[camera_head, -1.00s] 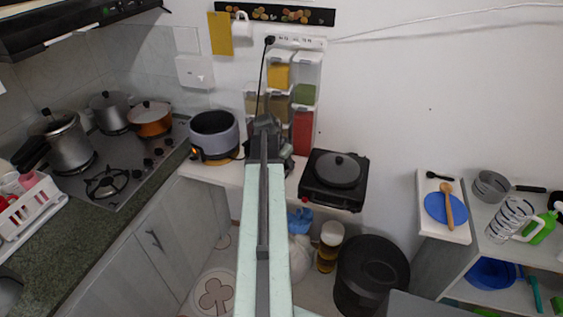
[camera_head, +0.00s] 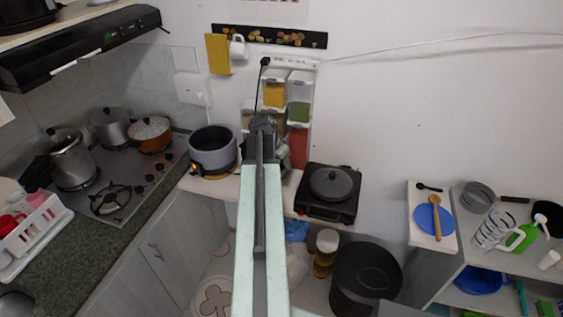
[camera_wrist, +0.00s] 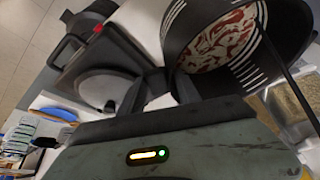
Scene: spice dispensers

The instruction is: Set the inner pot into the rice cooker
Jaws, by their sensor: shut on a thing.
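The rice cooker (camera_head: 213,158), grey with a dark open inside and a small orange light, stands on the white counter in the head view. My gripper (camera_wrist: 170,84) fills the lower part of the wrist view and is shut on the wall of the inner pot (camera_wrist: 184,30). The pot is dark and tilted, with white marks inside and a red-and-white pattern at its bottom. In the head view my gripper (camera_head: 262,124) is right of the cooker; my arm hides most of the held pot there.
Spice dispensers (camera_head: 299,112) stand behind my gripper. A stove (camera_head: 118,197) with several pots is on the left. A white shelf (camera_head: 424,240) stands farther right.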

